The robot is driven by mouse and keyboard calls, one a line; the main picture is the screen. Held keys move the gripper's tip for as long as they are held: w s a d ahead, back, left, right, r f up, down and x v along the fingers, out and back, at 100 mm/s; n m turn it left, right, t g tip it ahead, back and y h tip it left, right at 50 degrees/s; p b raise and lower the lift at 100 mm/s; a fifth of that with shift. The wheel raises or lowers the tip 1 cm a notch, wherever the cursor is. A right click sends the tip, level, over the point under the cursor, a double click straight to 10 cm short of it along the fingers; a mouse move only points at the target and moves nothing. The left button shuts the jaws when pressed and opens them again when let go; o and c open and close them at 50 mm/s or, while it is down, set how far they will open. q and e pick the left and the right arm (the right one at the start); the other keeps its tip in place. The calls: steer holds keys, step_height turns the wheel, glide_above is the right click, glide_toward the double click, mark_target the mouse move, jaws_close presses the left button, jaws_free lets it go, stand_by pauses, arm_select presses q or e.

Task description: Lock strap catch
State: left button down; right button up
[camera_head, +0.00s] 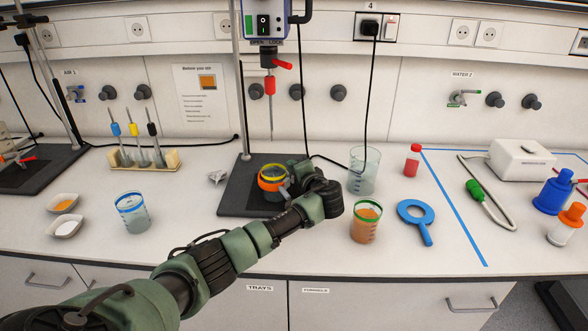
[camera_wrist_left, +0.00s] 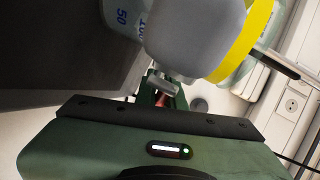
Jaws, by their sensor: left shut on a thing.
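A strapped vessel (camera_head: 272,178) with a yellow rim and an orange band stands on the black stand base (camera_head: 238,200). My left gripper (camera_head: 288,190) reaches it from the front right, low at its side, and is shut on a small part there. In the left wrist view the grey fingertips (camera_wrist_left: 163,86) meet beside the vessel's grey wall (camera_wrist_left: 190,38), with a small reddish piece just below them. The part held appears to be the strap catch, but it is mostly hidden by my gripper. Whether it is locked cannot be seen. My right gripper is not in view.
A clear beaker (camera_head: 364,170) stands close right of my left wrist, and an orange-filled cup (camera_head: 366,222) stands in front of it. A stirrer shaft (camera_head: 270,115) hangs above the stand base. A blue ring tool (camera_head: 416,218) lies further right.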

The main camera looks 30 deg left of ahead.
arm_select(q)
steer(key=n+g+b, duration=0.1)
steer(key=a+n+g+y+b, duration=0.1)
steer(key=b, duration=0.1)
steer(key=s+n+g+y+b, duration=0.1)
steer(key=shift+a+f+g+b, duration=0.15)
steer(key=shift+f+g+b, duration=0.15)
steer(key=shift+f+g, duration=0.1)
steer(key=shift+s+a+r+n+g+b, duration=0.2)
steer(key=shift+s+r+n+g+b, duration=0.15)
steer(key=shift+n+g+b, duration=0.3)
steer(key=c, duration=1.5)
jaws_free()
